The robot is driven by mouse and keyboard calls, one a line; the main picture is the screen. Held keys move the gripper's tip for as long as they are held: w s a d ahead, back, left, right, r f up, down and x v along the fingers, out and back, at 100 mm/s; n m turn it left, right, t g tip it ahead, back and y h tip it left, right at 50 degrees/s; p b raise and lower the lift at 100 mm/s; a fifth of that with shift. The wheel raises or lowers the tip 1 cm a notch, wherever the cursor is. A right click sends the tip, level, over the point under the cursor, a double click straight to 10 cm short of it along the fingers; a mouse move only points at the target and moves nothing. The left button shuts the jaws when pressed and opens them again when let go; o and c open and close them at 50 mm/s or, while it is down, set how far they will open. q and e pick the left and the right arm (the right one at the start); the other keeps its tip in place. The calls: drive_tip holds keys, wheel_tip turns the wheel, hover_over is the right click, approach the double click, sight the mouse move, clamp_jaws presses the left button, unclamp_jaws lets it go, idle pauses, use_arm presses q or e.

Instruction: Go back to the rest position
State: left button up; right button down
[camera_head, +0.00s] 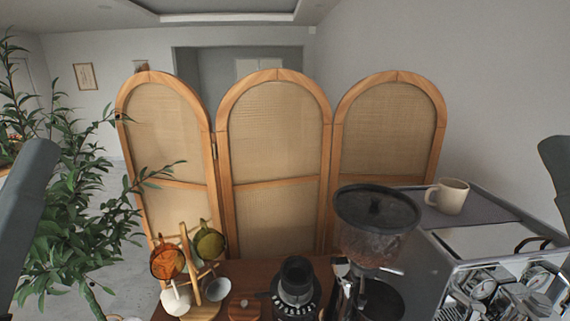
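In the head view, a dark grey link of my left arm stands at the left edge, and part of my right arm shows at the right edge. Neither gripper is in view, so I cannot see whether they are open or shut or hold anything. The visible arm parts are apart from the objects on the cart (250,268).
A coffee grinder (375,225) and an espresso machine (470,245) with a cream mug (448,196) on top stand at right. A wooden mug tree (190,262) holds an amber cup (167,262) and a green cup (209,244). A folding screen (275,140) stands behind.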

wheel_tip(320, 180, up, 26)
drive_tip(key=p, duration=2.2)
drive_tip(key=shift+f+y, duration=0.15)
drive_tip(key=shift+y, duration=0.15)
